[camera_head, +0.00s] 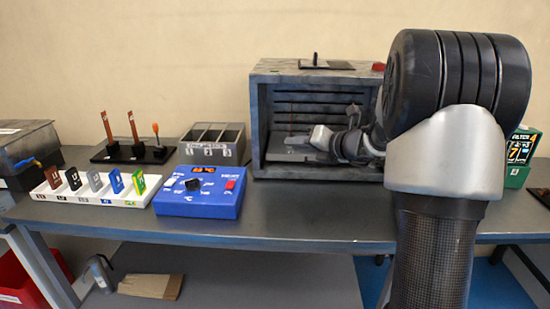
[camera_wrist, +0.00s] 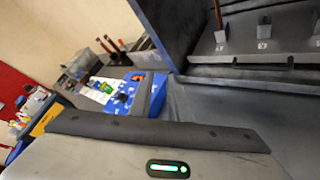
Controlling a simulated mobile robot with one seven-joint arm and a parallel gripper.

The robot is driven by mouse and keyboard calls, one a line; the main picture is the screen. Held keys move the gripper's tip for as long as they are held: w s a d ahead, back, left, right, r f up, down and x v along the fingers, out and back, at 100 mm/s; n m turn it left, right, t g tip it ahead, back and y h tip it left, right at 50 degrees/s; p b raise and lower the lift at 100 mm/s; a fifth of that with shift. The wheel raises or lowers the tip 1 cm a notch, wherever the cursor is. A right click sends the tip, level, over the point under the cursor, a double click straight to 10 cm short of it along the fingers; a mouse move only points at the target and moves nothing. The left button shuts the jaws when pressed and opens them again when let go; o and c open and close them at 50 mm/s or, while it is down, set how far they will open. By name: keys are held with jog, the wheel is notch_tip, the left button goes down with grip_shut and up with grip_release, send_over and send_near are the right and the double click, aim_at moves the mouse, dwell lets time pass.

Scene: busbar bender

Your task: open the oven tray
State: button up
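The oven (camera_head: 258,125) is a grey box on the bench, its front open in the head view. The oven tray (camera_head: 283,153) lies low inside it. In the wrist view the tray (camera_wrist: 240,53) shows at upper right, with upright posts and numbered labels on it. My gripper (camera_head: 298,141) is at the oven's front opening, low and near the tray, pointing left. In the wrist view its dark fingers (camera_wrist: 150,95) stand in front of the blue control box, beside the oven's edge. Whether the fingers are open or touching the tray cannot be told.
Left of the oven stand a grey three-slot bin (camera_head: 212,145), a blue control box (camera_head: 200,192), a white rack of coloured blocks (camera_head: 96,190) and a black stand (camera_head: 133,153). A green device (camera_head: 520,155) stands at right. The bench front before the oven is clear.

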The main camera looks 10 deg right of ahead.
aim_at(325, 173)
jog(key=w+d+f+m+t+h+b, duration=0.1)
jog(key=w+d+f+m, duration=0.1)
jog(key=d+f+m, duration=0.3)
jog(key=w+d+f+m+t+h+b, duration=0.1)
jog(key=w+d+f+m+h, duration=0.1)
jog(key=d+f+m, duration=0.3)
jog(key=w+d+f+m+t+h+b, duration=0.1)
jog(key=w+d+f+m, duration=0.1)
jog(key=d+f+m, duration=0.3)
jog(key=shift+w+d+h, duration=0.25)
jog(key=shift+d+h, duration=0.05)
jog(key=shift+d, duration=0.4)
jog(key=b+x, duration=0.1)
jog(key=x, duration=0.5)
jog(key=shift+s+a, duration=0.1)
jog(key=shift+w+f, duration=0.1)
jog(key=shift+w, duration=0.55)
grip_shut()
